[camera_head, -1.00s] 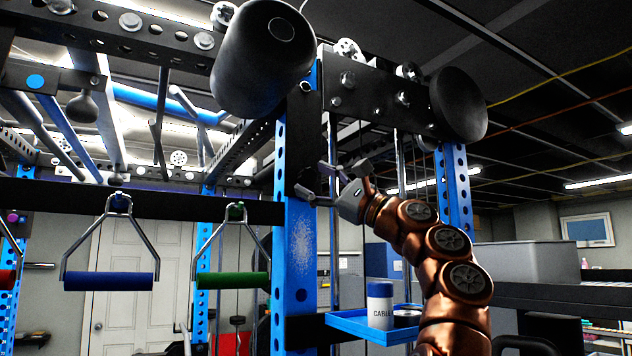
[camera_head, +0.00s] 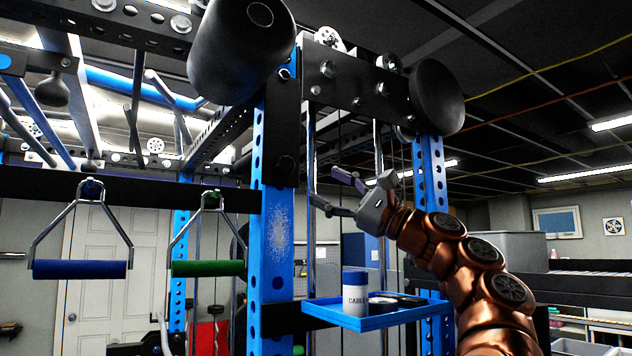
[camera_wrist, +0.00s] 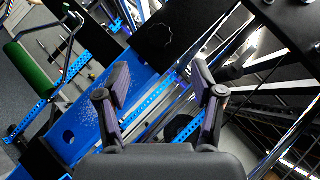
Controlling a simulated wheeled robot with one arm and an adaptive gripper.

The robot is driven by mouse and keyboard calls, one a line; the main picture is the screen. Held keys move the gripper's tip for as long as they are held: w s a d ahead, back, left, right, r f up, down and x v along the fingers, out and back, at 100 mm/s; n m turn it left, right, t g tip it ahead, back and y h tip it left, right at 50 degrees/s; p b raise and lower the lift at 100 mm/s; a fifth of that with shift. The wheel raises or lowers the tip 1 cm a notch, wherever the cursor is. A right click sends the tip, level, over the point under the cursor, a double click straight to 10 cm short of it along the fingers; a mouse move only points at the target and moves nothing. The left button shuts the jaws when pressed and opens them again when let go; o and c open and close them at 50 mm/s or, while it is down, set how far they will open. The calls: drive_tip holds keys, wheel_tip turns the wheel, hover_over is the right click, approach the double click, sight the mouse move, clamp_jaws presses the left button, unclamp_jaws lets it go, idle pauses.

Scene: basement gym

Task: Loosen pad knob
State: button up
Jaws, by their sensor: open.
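A black pad roller (camera_head: 243,50) hangs at the top of the blue rack post (camera_head: 279,230). Below it a black plate covers the post, with a dark round knob (camera_head: 286,165) low on it, hard to make out against the plate. In the wrist view a dark scalloped knob (camera_wrist: 160,36) sits on the black plate, beyond the fingertips and above the middle. My gripper (camera_head: 327,187) is open and empty, to the right of the post and apart from the knob. Both spread fingers show in the wrist view (camera_wrist: 160,88), with the blue post behind them.
A blue tray (camera_head: 362,322) holding a white canister (camera_head: 356,292) is below my gripper. A second round black pad (camera_head: 437,100) is at upper right. Blue (camera_head: 80,269) and green (camera_head: 207,268) handles hang at left. Rack cables and uprights stand behind my gripper.

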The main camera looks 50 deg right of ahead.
drive_tip(key=v, duration=0.3)
idle(0.4)
